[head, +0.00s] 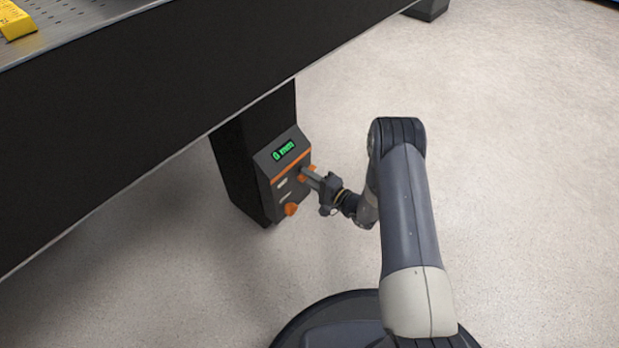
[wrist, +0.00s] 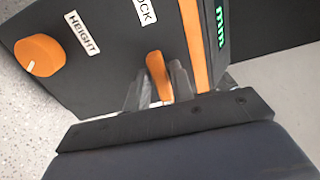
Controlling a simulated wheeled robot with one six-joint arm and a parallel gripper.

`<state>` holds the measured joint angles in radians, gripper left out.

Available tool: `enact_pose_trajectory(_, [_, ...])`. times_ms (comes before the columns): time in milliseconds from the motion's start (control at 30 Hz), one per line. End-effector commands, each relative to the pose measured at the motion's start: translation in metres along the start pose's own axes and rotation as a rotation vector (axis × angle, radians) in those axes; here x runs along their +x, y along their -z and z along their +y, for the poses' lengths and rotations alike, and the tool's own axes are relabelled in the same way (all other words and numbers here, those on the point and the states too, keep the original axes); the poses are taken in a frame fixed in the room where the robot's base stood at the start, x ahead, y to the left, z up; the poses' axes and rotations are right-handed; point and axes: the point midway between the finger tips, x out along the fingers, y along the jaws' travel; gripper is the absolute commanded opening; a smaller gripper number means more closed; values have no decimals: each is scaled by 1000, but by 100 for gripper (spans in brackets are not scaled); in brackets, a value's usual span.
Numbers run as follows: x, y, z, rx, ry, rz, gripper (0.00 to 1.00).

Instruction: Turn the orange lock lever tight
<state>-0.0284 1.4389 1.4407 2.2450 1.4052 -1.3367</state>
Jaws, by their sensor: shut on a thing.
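The orange lock lever (wrist: 157,74) stands out from a dark control panel (wrist: 110,70), below a white label of which "OCK" is readable. In the head view only small orange parts of the lever show beside my fingers. My gripper (head: 310,175) reaches the panel from the right. In the wrist view my gripper (wrist: 158,84) has one finger on each side of the lever and is shut on it. The fingers partly cover the lever's sides.
An orange knob (wrist: 38,55) labelled "HEIGHT" is on the same panel. A green display (head: 284,150) sits above an orange stripe. The panel is on a black leg (head: 238,165) under a large dark table (head: 140,110). The floor to the right is clear.

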Motion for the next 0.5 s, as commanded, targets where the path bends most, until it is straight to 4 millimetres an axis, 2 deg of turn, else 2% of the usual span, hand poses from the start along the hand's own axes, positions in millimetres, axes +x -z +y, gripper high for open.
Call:
enact_pose_trajectory(33, [0, 0, 1, 1, -2, -1, 0])
enact_pose_trajectory(67, [0, 0, 1, 1, -2, -1, 25])
enact_pose_trajectory(200, [0, 0, 1, 1, -1, -1, 36])
enact_pose_trajectory(500, [-4, 0, 0, 2, -1, 1, 36])
